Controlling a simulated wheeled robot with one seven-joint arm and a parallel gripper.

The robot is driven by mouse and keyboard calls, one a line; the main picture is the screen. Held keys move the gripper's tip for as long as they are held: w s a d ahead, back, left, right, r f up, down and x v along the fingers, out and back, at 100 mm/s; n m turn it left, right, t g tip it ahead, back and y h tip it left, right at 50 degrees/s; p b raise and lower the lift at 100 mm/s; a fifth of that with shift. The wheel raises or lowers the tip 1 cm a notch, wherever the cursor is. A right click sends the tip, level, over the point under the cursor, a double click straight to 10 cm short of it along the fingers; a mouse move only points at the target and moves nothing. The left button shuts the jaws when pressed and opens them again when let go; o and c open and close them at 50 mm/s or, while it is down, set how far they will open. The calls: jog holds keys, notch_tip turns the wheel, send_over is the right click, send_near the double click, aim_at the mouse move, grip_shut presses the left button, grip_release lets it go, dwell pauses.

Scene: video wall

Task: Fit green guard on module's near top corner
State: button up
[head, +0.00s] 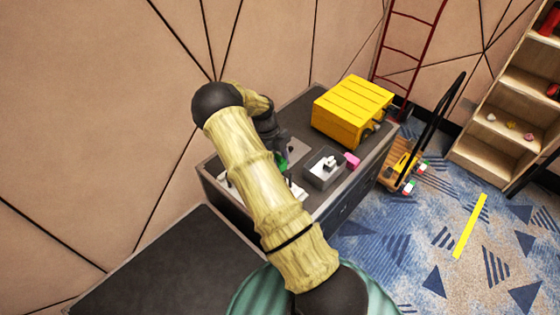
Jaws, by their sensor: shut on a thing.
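My gripper (279,153) is over the grey cabinet top (309,101), partly hidden behind my arm. It is shut on a small green piece, which I take for the green guard (283,164). Only a sliver of the guard shows, just below the dark fingers. A flat grey piece (299,149) lies right beside the gripper and may be the module; I cannot tell for sure. My arm hides much of this area, so I cannot tell whether the guard touches anything.
A grey open box (323,179) with white parts and a pink block (351,161) stand to the right. A yellow crate (349,107) stands at the back right. White pieces (297,190) lie near the front edge. A cart (400,165) stands beyond the cabinet.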

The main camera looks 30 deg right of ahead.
jog(key=shift+f+b, duration=0.35)
jog(key=shift+f, duration=0.15)
dwell(1.0)
jog(key=o, duration=1.5)
jog(key=shift+r, duration=0.15)
jog(key=shift+r+p, duration=2.35)
jog(key=shift+r, duration=1.55)
